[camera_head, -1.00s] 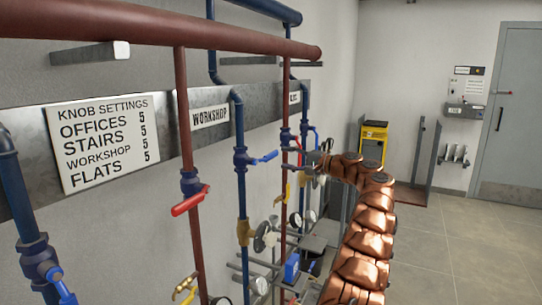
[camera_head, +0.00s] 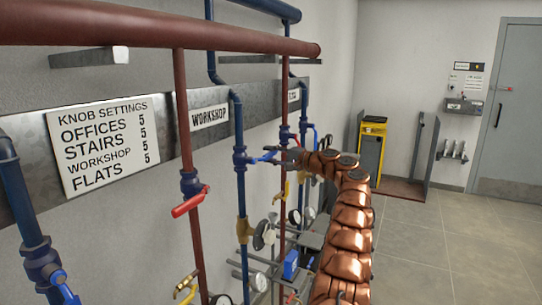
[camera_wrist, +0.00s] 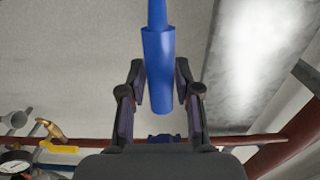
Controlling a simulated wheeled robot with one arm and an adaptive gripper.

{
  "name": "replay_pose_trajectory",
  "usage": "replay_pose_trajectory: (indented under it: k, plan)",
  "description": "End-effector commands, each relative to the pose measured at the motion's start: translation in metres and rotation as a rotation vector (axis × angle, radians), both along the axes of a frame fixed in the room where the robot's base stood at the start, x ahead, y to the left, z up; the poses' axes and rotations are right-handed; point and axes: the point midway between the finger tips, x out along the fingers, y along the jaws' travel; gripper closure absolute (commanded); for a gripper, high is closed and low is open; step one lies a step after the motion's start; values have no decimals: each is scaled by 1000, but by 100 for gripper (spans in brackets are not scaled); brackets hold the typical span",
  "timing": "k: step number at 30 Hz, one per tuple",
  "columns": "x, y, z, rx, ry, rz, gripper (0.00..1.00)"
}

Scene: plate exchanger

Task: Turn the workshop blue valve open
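The workshop blue valve (camera_head: 240,158) sits on the blue pipe below the WORKSHOP sign. Its blue handle (camera_head: 264,157) sticks out to the right, roughly level, across the pipe. My gripper (camera_head: 281,156) is at the free end of this handle, reaching in from the right. In the wrist view, the blue handle (camera_wrist: 159,75) lies between my two fingers (camera_wrist: 159,68). The fingers are open, one on each side, with narrow gaps to the handle. Whether any finger touches it further down is hard to tell.
A red pipe with a red handle (camera_head: 189,202) stands to the left. Another red pipe (camera_head: 283,190) and further blue valves stand just behind my gripper. Gauges and yellow handles (camera_head: 186,284) are below. The floor to the right (camera_head: 430,245) is clear.

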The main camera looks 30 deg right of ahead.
Motion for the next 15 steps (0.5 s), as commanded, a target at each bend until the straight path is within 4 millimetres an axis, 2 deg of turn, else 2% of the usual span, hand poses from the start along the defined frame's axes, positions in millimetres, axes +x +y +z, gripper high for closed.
replay_pose_trajectory:
  k: [1, 8, 15]
  plan:
    - [0, 0, 0, 0, 0, 0, 76]
    - [0, 0, 0, 0, 0, 0, 100]
    - [0, 0, 0, -1, 0, 0, 100]
